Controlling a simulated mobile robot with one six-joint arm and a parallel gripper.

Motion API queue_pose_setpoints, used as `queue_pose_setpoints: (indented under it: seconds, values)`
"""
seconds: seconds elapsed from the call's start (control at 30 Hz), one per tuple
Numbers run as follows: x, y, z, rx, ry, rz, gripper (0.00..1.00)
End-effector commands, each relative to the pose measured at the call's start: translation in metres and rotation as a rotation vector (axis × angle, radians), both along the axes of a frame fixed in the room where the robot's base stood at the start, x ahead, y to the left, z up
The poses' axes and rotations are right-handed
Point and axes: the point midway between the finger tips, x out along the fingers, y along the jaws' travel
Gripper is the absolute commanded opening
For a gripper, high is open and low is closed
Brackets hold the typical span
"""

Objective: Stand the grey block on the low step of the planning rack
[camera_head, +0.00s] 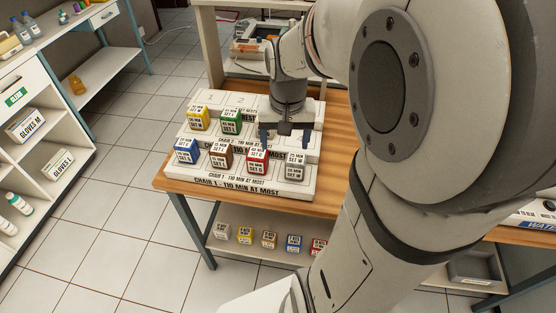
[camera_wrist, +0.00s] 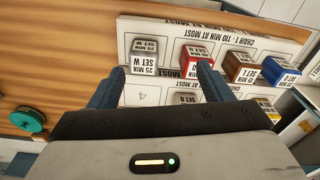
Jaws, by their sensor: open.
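The planning rack (camera_head: 185,178) is a white stepped stand on the wooden table, with "CHAIR 1 - 110 MIN AT MOST" printed along its front. The grey block (camera_head: 296,167), marked 25 MIN SET W, stands upright at the right end of the low step, beside the red block (camera_head: 257,160). The grey block also shows in the wrist view (camera_wrist: 144,57), beyond the fingertips. My gripper (camera_head: 285,132) is open and empty. It hangs above the rack, behind the grey block and apart from it. Both fingers show in the wrist view (camera_wrist: 158,85).
Brown (camera_head: 222,156) and blue (camera_head: 186,151) blocks share the low step. Yellow (camera_head: 198,118) and green (camera_head: 231,122) blocks stand on a higher step. Several small blocks sit on the shelf below. A green round object (camera_wrist: 28,120) lies on the table in the wrist view.

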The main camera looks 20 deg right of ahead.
Motion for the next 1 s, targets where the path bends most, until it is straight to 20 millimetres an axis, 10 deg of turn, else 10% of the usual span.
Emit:
queue_pose_setpoints:
  seconds: [0.4,1.0]
  values:
    - [-0.083,0.067,0.021,-0.045,-0.146,0.376,0.72]
    - [-0.087,0.069,0.02,-0.047,-0.15,0.393,0.72]
